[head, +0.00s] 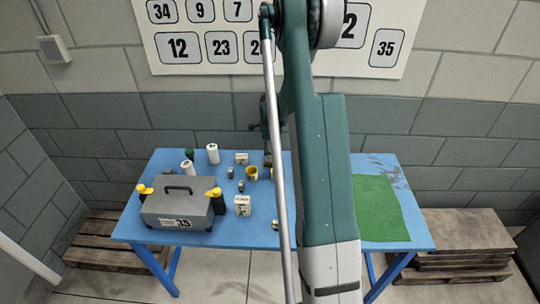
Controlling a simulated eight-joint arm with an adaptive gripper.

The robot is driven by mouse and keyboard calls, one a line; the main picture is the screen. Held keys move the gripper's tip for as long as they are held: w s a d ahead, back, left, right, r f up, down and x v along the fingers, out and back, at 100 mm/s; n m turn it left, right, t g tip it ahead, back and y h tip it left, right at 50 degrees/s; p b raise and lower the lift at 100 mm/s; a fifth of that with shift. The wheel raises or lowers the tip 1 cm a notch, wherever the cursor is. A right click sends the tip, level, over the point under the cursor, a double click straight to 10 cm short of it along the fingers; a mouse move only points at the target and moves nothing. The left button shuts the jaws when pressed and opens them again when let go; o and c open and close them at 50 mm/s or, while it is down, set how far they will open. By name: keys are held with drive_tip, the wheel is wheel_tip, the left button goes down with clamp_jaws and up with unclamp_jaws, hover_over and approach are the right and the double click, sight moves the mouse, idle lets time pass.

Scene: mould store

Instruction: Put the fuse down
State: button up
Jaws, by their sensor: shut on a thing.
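My gripper (266,128) is mostly hidden behind my arm, and only a dark part of it shows left of the arm, over the back of the blue table (258,215). It is shut on the fuse. The fuse itself is too small and too covered to make out clearly. A small brownish shape (268,160) shows just below the gripper, beside the arm; I cannot tell whether it is the fuse or something on the table.
A green mat (378,205) on the right looks bare. My arm covers the middle.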

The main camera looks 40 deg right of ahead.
drive_tip(key=o, duration=0.9)
drive_tip(key=shift+f, duration=0.1)
drive_tip(key=shift+c, duration=0.2)
wheel_tip(320, 180, up, 12)
drive_tip(key=shift+p, duration=0.35)
drive_tip(key=shift+r, duration=0.2)
idle(0.3)
